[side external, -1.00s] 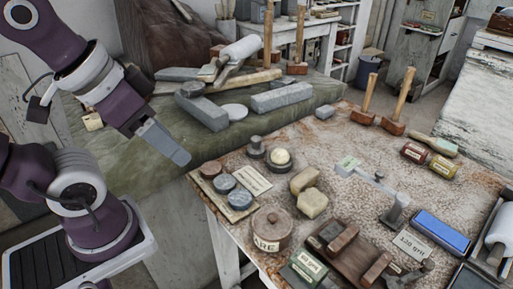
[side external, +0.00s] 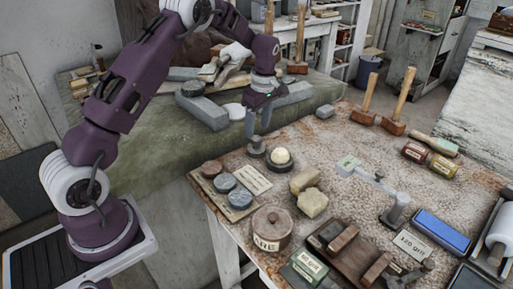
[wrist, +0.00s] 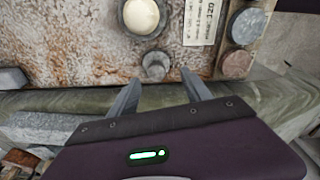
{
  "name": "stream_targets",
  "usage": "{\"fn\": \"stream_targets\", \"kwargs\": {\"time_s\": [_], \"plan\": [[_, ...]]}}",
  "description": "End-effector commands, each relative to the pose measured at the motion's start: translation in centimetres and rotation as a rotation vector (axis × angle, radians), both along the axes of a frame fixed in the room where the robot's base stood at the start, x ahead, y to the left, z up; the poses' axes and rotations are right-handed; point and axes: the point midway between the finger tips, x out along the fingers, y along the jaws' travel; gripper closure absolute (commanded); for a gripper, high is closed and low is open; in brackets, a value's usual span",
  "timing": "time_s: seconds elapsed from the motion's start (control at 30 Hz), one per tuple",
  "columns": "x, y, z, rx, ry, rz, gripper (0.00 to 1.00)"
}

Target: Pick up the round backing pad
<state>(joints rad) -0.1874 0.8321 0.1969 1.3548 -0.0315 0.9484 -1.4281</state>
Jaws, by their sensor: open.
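A small round grey piece with a knob on top, which looks like the round backing pad (side external: 256,151), sits near the back left edge of the stained bench. It also shows in the wrist view (wrist: 156,66), just beyond the fingertips and roughly between them. My gripper (side external: 258,134) points down close above it, with its fingers apart and nothing between them. In the wrist view my gripper (wrist: 161,78) is also open. The side view does not clearly show how high the fingertips are over the pad.
A board with several round discs (side external: 225,183) lies in front, beside a label card (side external: 252,179). Yellowish blocks (side external: 305,180) and a lidded pot (side external: 272,228) are nearer. Grey stone blocks (side external: 205,112) lie behind.

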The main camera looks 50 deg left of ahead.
Motion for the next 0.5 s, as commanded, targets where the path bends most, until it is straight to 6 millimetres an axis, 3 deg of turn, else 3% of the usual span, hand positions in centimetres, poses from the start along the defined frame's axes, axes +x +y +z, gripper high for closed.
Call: {"fn": "stream_targets", "kwargs": {"time_s": [0.33,0.5], "plan": [[0.5,1.3,-5.7,-0.001,0.004,0.005,0.43],[0.5,1.4,-6.9,0.0,0.002,0.002,0.43]]}}
